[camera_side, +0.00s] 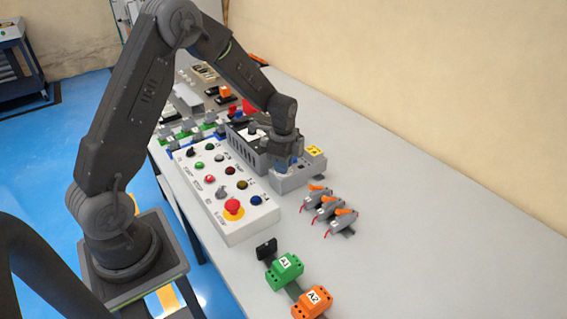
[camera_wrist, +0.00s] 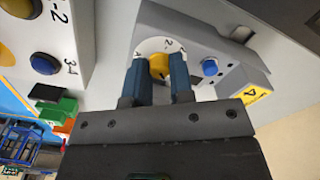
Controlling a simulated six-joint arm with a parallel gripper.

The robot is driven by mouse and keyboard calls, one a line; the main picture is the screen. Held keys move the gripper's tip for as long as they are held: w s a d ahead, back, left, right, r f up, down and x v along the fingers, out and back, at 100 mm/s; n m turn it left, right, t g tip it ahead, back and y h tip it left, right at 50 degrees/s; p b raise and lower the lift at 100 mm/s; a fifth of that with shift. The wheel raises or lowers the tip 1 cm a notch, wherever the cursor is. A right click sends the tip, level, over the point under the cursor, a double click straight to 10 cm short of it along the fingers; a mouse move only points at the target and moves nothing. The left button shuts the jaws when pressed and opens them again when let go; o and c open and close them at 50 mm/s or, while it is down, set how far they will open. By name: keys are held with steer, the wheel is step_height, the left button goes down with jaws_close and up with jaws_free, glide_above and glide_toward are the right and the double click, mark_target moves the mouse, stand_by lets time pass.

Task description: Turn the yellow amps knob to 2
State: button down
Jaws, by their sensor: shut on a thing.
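The yellow amps knob (camera_wrist: 158,66) sits on a round white dial (camera_wrist: 152,45) with printed marks, on a grey box. A 2 seems to show near the top of the dial; the knob's exact setting cannot be read. My gripper (camera_wrist: 160,62) has its two blue fingers on either side of the knob, shut on it. In the side view my gripper (camera_side: 284,162) points down over the grey box (camera_side: 297,179), and the knob is hidden behind it.
A blue button (camera_wrist: 210,67) and a yellow label (camera_wrist: 257,93) are on the same box, close to the right finger. A white control panel (camera_side: 222,195) with a red mushroom button (camera_side: 233,206) stands left. Orange-handled clamps (camera_side: 328,208) lie right. The table's right side is clear.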

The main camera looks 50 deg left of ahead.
steer(key=shift+n, duration=0.4)
steer(key=n, duration=1.2)
steer(key=shift+n, duration=0.4)
steer(key=n, duration=1.3)
steer(key=shift+n, duration=0.3)
steer(key=c, duration=1)
jaws_free()
